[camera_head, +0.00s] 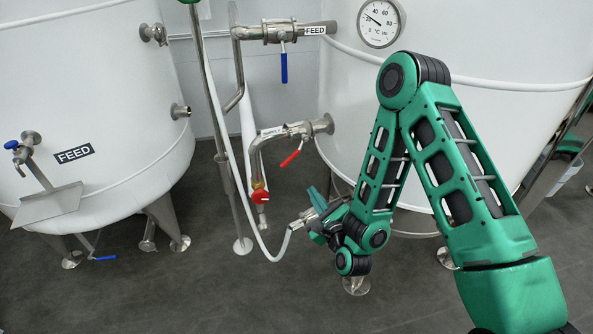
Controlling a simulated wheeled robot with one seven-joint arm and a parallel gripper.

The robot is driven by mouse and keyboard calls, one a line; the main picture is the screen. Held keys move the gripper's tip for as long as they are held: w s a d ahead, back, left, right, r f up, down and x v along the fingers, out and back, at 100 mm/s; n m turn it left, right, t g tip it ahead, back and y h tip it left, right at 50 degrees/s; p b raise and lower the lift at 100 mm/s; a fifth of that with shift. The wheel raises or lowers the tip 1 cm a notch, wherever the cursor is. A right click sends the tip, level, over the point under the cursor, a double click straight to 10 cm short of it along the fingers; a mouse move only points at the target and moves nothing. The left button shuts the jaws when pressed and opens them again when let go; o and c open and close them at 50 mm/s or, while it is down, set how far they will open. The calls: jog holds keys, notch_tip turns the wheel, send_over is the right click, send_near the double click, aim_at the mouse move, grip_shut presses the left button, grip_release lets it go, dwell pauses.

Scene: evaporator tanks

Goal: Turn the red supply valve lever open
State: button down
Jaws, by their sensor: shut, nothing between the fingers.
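The red supply valve lever (291,157) slants down and to the left from its valve on the steel pipe. The pipe's small label (272,131) appears to read SUPPLY. The pipe joins the right-hand white tank (420,130). My gripper (318,208) is below and to the right of the lever, clearly apart from it in the picture. The gripper is shut and empty. My wrist partly hides its fingers, and a metal hose end (299,222) shows right beside them.
A pale hose (245,178) loops down close to my gripper. A blue lever (284,67) hangs from the FEED pipe above. A red fitting (259,196) sits below the supply pipe. A white tank (90,100) stands at left. Grey floor at the lower left is clear.

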jog(key=w+a+r, duration=0.2)
jog(key=w+a, duration=0.3)
jog(key=w, duration=0.4)
jog(key=shift+w+a, duration=0.25)
jog(key=shift+a, duration=0.1)
jog(key=shift+d+r, duration=0.1)
dwell(0.4)
